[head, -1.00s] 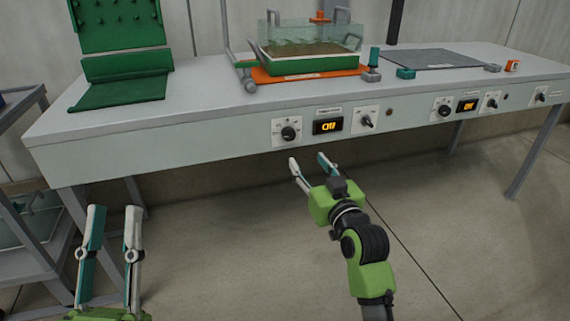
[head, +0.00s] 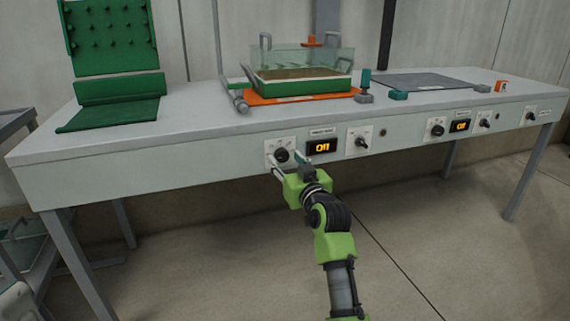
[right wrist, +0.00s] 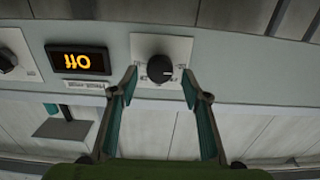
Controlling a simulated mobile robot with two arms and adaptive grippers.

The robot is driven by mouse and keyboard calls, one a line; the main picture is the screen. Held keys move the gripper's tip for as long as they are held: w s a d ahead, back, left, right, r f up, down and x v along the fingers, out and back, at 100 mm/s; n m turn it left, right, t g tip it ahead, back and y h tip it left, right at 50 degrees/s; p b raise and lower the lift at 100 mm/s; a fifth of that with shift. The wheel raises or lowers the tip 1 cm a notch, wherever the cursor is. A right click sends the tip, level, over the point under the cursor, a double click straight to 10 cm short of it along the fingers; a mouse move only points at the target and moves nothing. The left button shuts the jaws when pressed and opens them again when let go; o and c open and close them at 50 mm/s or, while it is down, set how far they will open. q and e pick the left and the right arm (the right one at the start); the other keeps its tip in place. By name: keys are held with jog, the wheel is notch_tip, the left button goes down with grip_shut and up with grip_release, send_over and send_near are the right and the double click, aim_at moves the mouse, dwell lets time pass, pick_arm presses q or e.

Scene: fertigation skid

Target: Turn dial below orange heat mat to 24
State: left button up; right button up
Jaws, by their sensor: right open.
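The black dial (head: 282,154) sits on a white plate on the bench's front panel, below the orange heat mat (head: 262,97) and left of a display (head: 322,146) that reads Off. In the right wrist view the dial (right wrist: 160,68) and the display (right wrist: 78,60) appear upside down. My right gripper (head: 284,163) is open, with its fingertips around the dial's plate. In the wrist view the fingers stand either side of the dial with gaps, and nothing is held. The dial's small markings are too blurred to read. My left gripper is out of view.
A green-based tray with clear walls (head: 303,82) stands on the orange mat. Right of the display is another knob (head: 362,141). Farther right, a second dial (head: 436,129) and display (head: 460,126) sit below a grey mat (head: 425,83). A green pegboard stand (head: 112,60) is at left.

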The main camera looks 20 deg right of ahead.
jog(key=shift+w, duration=0.75)
jog(key=c, duration=1.1)
jog(key=shift+r, duration=0.1)
